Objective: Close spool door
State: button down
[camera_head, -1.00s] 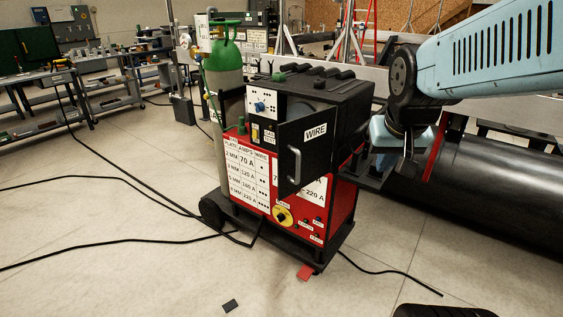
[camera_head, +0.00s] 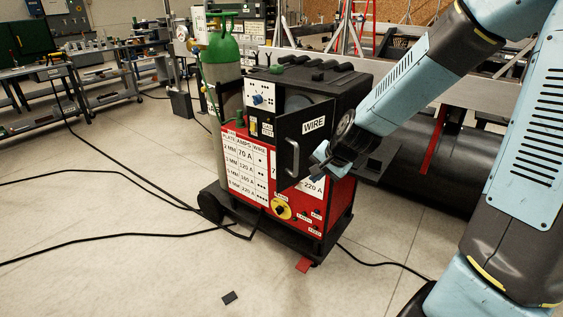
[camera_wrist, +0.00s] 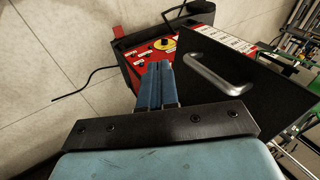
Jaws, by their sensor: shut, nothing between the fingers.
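The spool door (camera_head: 304,133) is a black panel with a white WIRE label and a metal handle on the upper front of the red and black welding machine (camera_head: 318,219). It stands swung open, with a spool partly showing behind it. My gripper (camera_head: 320,166) is shut and empty, close to the door's lower right part. In the wrist view my gripper's blue fingers (camera_wrist: 155,80) are together, left of the door's handle (camera_wrist: 216,73). The door panel (camera_wrist: 255,90) fills the right of that view. Whether the fingers touch the door I cannot tell.
A green and grey gas cylinder (camera_head: 222,70) stands at the machine's left. A large dark pipe (camera_head: 420,170) lies behind my arm at right. Black cables (camera_head: 110,240) cross the floor. The floor in front is mostly clear, with a small dark plate (camera_head: 229,297).

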notch_tip(320, 180, up, 2)
jog(key=w+a+m+t+y, duration=0.1)
jog(key=w+m+y, duration=0.1)
jog(key=m, duration=0.1)
send_near(279, 165)
jog(key=shift+s+d+f+t, duration=0.1)
jog(key=shift+s+f+t, duration=0.2)
jog(key=shift+f, duration=0.55)
jog(key=shift+s+d+f+t, duration=0.1)
jog(key=shift+s+f, duration=0.35)
jog(key=shift+f, duration=0.4)
jog(key=shift+w+a+f, duration=0.2)
jog(key=shift+w+a, duration=0.35)
jog(key=shift+w, duration=0.15)
jog(key=shift+w+a+f, duration=0.2)
jog(key=shift+w+a, duration=0.35)
jog(key=shift+w, duration=0.1)
jog(key=shift+w+a+f, duration=0.2)
jog(key=shift+w+a, duration=0.4)
jog(key=shift+w, duration=0.1)
